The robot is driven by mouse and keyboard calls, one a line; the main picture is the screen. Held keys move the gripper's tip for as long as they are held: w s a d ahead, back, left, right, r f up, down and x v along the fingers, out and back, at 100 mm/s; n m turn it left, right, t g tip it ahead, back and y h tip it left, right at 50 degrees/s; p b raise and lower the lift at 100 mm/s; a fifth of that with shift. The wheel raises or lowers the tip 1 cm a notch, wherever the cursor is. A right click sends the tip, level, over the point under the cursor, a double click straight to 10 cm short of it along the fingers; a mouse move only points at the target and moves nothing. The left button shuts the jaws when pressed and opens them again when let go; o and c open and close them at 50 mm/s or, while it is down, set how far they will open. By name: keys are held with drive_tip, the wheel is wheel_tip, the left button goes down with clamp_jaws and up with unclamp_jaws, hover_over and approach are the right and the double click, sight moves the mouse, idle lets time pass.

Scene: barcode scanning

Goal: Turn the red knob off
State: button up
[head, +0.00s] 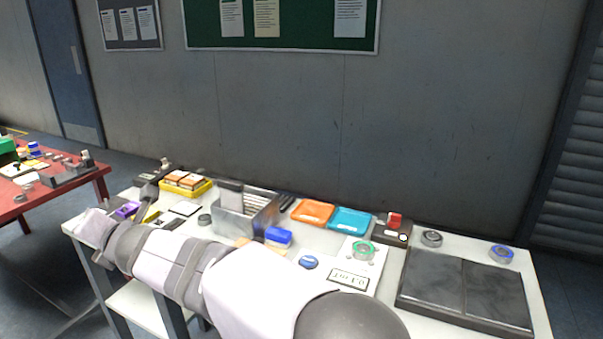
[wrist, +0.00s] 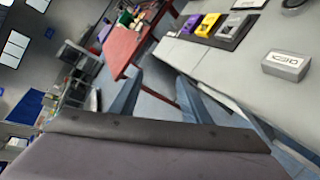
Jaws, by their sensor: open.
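The red knob (head: 395,220) sits on a small black box (head: 391,232) near the back of the white table, right of the blue tray, in the head view. It is not visible in the wrist view. A small light-coloured round part shows on the box beside the knob. My gripper (wrist: 159,76) is open and empty in the wrist view, its two blue-grey fingers apart over the floor by the table's edge. In the head view my arm reaches to the table's left end, far from the knob, and the fingers cannot be made out there.
A grey metal bin (head: 246,212), an orange tray (head: 312,212) and a blue tray (head: 350,220) stand left of the knob. A dark double plate (head: 464,291) lies to its right. A green-ringed round part (head: 363,249) is in front. A red table (head: 62,194) stands left.

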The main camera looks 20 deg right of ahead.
drive_tip(key=w+d+r+m+t+h+p, duration=0.1)
drive_tip(key=w+d+r+p, duration=0.2)
drive_tip(key=r+p, duration=0.3)
drive_tip(key=w+d+r+m+p, duration=0.15)
drive_tip(key=r+p, duration=0.25)
drive_tip(key=r, duration=0.5)
drive_tip(key=w+d+m+h+p, duration=0.3)
drive_tip(key=w+d+m+p, duration=0.2)
drive_tip(key=d, duration=0.5)
drive_tip(key=d+f+m+g+h+p, duration=0.1)
drive_tip(key=d+f+m+h+p, duration=0.15)
drive_tip(key=d+m, duration=0.55)
drive_tip(key=d+f+m+g+h+p, duration=0.2)
drive_tip(key=d+m+p, duration=0.15)
drive_tip(key=d, duration=0.85)
drive_tip(key=m+g+h+p, duration=0.2)
drive_tip(key=m+g+p, duration=0.6)
drive_tip(key=m, duration=1.3)
approach(394, 223)
drive_tip(key=shift+t+y, duration=0.25)
drive_tip(key=shift+t, duration=0.35)
drive_tip(key=shift+d+r+p+x, duration=0.1)
drive_tip(key=shift+d+p+x, duration=0.15)
drive_tip(key=shift+p+x, duration=0.6)
drive_tip(key=shift+d+r+p+x, duration=0.1)
drive_tip(key=shift+d+p+x, duration=0.2)
drive_tip(key=shift+x, duration=1.05)
drive_tip(key=shift+d+r+p+x, duration=0.1)
drive_tip(key=shift+d+p+x, duration=0.15)
drive_tip(key=shift+p+x, duration=0.65)
